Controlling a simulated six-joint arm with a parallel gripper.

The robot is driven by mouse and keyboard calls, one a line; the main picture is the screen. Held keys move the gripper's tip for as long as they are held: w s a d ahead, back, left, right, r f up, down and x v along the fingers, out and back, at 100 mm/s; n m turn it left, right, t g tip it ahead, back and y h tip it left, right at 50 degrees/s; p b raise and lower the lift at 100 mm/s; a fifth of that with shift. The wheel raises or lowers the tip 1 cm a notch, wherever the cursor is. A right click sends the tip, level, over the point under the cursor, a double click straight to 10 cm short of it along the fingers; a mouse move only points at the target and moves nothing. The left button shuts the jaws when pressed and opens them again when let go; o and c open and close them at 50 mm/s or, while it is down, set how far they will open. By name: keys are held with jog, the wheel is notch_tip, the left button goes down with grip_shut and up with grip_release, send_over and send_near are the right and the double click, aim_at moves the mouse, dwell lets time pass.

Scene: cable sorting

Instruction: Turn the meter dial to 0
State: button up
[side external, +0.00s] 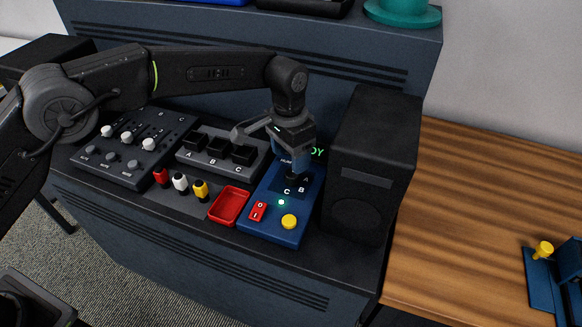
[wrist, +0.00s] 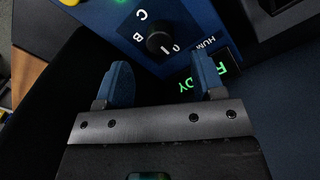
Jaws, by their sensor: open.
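My gripper (side external: 290,160) is over the panel's back end, pointing down and partly hiding the knob in the side view. In the wrist view my open gripper (wrist: 162,78) has its two blue fingers apart and empty, with the knob ahead between their lines, not touched.
A green lit display (wrist: 195,78) reads READY, partly covered. The blue panel also bears a red rocker switch (side external: 258,211) and yellow button (side external: 289,221). A black speaker box (side external: 367,175) stands close on the right. A red tray (side external: 229,206) and black slider panel (side external: 133,150) lie left.

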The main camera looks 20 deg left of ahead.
aim_at(290, 172)
notch_tip(290, 172, up, 8)
jog(key=shift+a+r, duration=0.15)
jog(key=shift+r, duration=0.05)
jog(key=shift+w, duration=0.1)
dwell(0.4)
jog(key=s+a+r+n+t, duration=0.3)
jog(key=s+a+r, duration=0.8)
jog(key=a+r, duration=0.4)
jog(key=s+a+f+n+t, duration=0.1)
jog(key=s+a+f, duration=0.3)
jog(key=s, duration=0.5)
jog(key=s+a+f+n+t, duration=0.1)
jog(key=s+a+f+n, duration=0.1)
jog(key=s+a, duration=0.5)
jog(key=s+f, duration=0.1)
jog(key=s, duration=0.2)
jog(key=shift+s+f+n+t, duration=0.2)
jog(key=shift+f+n+t, duration=0.1)
jog(key=shift+f+t, duration=0.1)
